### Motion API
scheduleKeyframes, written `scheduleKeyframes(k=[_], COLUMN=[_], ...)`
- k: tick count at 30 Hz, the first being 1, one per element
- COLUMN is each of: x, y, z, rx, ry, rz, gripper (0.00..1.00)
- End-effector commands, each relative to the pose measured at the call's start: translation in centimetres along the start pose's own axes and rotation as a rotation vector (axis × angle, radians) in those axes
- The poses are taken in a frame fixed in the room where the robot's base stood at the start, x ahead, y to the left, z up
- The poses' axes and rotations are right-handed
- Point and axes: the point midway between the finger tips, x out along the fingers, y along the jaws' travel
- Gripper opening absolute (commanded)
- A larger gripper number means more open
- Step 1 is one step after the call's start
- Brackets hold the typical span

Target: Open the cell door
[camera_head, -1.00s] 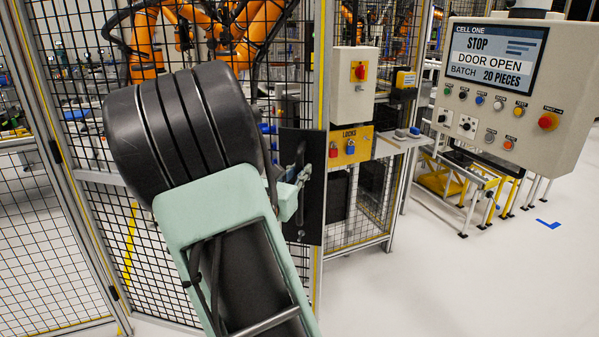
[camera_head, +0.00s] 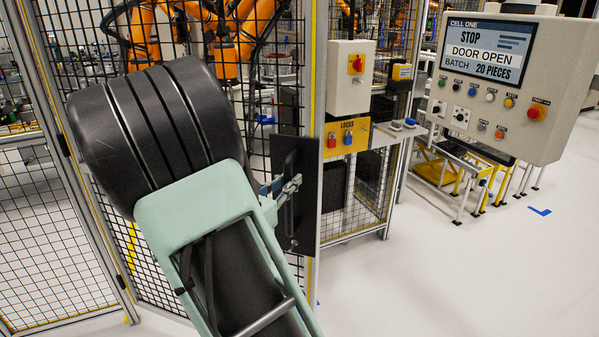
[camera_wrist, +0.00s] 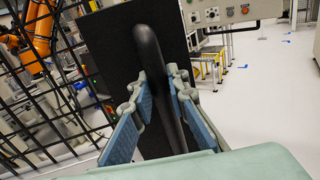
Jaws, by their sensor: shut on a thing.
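The cell door is a black mesh panel in a grey metal frame (camera_head: 312,80), behind and beside my arm in the head view. A black plate (camera_head: 305,225) with a black upright bar handle (camera_head: 290,165) is on its right edge. My gripper (camera_head: 287,190) is at the handle. In the wrist view, the blue-padded fingers of my gripper (camera_wrist: 158,110) are shut around the handle (camera_wrist: 150,50), one on each side. My arm covers much of the door. I cannot tell clearly how far the door stands from its frame.
A control panel (camera_head: 505,90) at the upper right reads STOP and DOOR OPEN. A yellow LOCKS board (camera_head: 345,153) with a red and a blue padlock is right of the door. Orange robot arms (camera_head: 235,50) stand behind the mesh. White floor at the right front (camera_head: 450,280) is clear.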

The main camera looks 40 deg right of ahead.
Motion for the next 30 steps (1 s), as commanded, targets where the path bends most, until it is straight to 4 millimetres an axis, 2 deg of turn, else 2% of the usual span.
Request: scheduleKeyframes(k=[1,6,12,16,25,26,30], x=[-1.7,-6.1,-10.0,-11.1,-11.1,-11.1,-11.1], y=[0.9,0.8,0.1,-0.2,-0.4,-0.5,-0.6], z=[0.3,0.2,0.2,0.2,0.2,0.2,0.1], rx=[0.004,0.009,0.001,-0.003,-0.005,-0.005,-0.006], ry=[0.003,0.003,0.003,0.003,0.0,0.0,0.0], rz=[0.01,-0.032,-0.076,-0.091,-0.098,-0.099,-0.101], gripper=[0.0,0.0,0.0,0.0,0.0,0.16,0.31])
